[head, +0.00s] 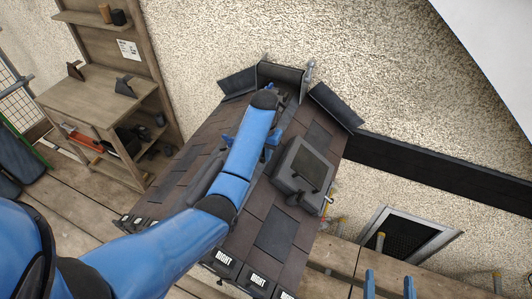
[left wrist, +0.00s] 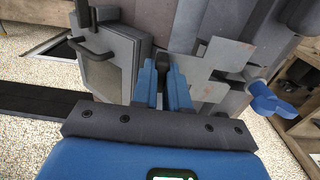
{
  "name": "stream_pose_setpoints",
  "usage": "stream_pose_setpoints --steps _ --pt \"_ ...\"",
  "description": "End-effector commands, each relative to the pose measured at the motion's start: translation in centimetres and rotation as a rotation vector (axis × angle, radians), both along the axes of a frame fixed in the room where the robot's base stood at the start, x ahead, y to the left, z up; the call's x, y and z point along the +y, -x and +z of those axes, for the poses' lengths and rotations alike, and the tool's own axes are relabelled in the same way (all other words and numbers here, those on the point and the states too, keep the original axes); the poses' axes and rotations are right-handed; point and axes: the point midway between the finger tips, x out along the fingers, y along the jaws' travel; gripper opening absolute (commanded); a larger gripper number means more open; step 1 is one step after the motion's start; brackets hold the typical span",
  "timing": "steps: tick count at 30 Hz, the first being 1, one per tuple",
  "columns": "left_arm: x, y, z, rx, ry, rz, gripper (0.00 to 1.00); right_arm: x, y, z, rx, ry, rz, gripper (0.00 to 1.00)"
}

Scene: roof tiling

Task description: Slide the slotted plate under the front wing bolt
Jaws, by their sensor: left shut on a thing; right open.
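In the left wrist view my left gripper (left wrist: 167,72) is shut on a dark upright grip. A flat light-grey plate (left wrist: 225,55) with a cut-out edge lies just right of the fingers. A blue wing bolt (left wrist: 268,98) stands at the right, close to the plate's right edge. I cannot tell whether the plate reaches under the bolt. In the head view my left arm covers much of the small tiled roof (head: 275,232), and my left gripper (head: 270,146) is partly hidden beyond the forearm. My right gripper (head: 389,286) is open and empty at the bottom edge.
A grey roof hatch with a handle (head: 303,163) sits right of my left gripper, also in the left wrist view (left wrist: 107,65). A wooden shelf unit (head: 95,98) stands at the left. A framed grate (head: 405,235) is at the right.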

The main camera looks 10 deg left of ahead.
Motion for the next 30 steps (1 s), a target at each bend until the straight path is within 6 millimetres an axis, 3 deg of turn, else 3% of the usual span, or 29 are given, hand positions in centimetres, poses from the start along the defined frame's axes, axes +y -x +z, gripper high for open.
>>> stream_pose_setpoints --steps 30 --pt "1.3 -0.3 0.0 -0.001 0.0 0.001 0.0 0.0 0.0 0.0 0.0 0.0 0.0 0.81"
